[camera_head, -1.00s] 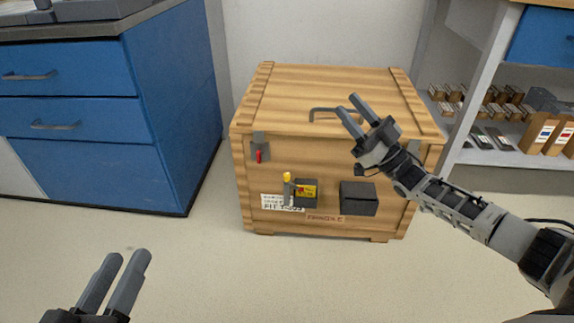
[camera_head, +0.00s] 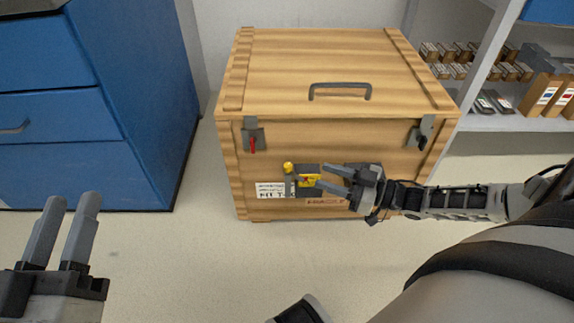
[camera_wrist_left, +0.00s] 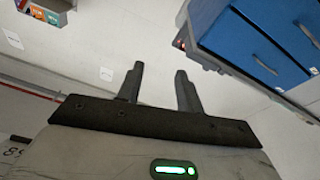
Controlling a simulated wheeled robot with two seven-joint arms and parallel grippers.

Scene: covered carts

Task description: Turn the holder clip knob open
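A wooden crate (camera_head: 330,60) stands ahead of me. On its front is a small dark holder (camera_head: 303,191) with a yellow and red item (camera_head: 308,181) in it. A yellow knob (camera_head: 288,168) sits at the holder's upper left on a grey clip. My right gripper (camera_head: 321,177) is open and reaches in from the right. Its fingertips are in front of the holder and partly cover it, just right of the knob; I cannot tell if they touch anything. My left gripper (camera_head: 72,200) is open and empty, far left of the crate. It also shows in the left wrist view (camera_wrist_left: 160,70).
The crate has a red-tabbed latch (camera_head: 252,142) at left, another latch (camera_head: 425,132) at right and a handle (camera_head: 340,90) on top. Blue drawers (camera_head: 130,110) stand at left, shelves with boxes (camera_head: 545,92) at right. The floor in front is clear.

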